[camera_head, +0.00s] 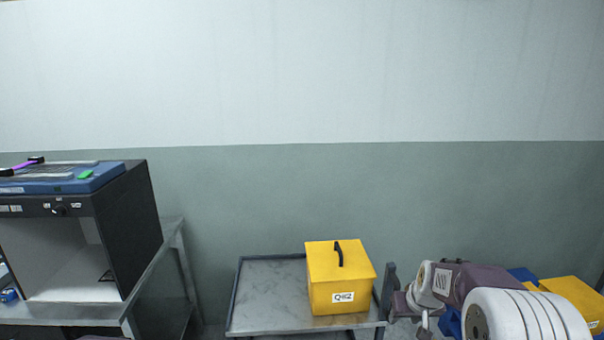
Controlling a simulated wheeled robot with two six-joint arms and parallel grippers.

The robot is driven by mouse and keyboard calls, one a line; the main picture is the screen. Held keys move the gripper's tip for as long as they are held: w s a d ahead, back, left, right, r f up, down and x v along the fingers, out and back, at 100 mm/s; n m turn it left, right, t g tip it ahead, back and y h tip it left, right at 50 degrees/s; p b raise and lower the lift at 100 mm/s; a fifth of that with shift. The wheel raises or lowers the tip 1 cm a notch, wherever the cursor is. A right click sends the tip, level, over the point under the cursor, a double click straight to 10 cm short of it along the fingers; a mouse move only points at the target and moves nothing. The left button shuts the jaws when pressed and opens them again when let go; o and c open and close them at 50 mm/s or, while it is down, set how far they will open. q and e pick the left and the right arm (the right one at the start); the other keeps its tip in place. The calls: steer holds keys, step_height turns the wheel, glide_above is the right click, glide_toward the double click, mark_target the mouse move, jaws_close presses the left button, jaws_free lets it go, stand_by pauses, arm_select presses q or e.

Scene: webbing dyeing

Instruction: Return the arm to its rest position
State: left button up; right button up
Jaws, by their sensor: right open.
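My right arm (460,280) comes in at the lower right, with white joints and a dull purple link. Its dark grey gripper (390,292) is open and empty, just right of a yellow box (330,270) in the picture. A gap shows between the gripper and the box. The box has a black handle and a white label, and stands on a grey metal cart (268,305). My left gripper is not in view.
A dark cabinet (128,235) with an open white inside stands on a metal table (148,278) at the left. A blue device (75,182) lies on top of it. Another yellow box (572,292) sits behind my right arm. The cart's left part is bare.

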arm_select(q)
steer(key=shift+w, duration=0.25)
arm_select(e)
steer(key=s+a+f+g, duration=0.2)
steer(key=s+a+f, duration=0.1)
steer(key=s, duration=0.8)
steer(key=s+a+f+g, duration=0.2)
steer(key=s+a, duration=0.3)
steer(key=s, duration=0.7)
steer(key=shift+a+f+y, duration=0.3)
steer(key=shift+a+f, duration=0.05)
steer(key=shift+f, duration=0.15)
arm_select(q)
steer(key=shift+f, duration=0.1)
arm_select(e)
steer(key=shift+w, duration=0.15)
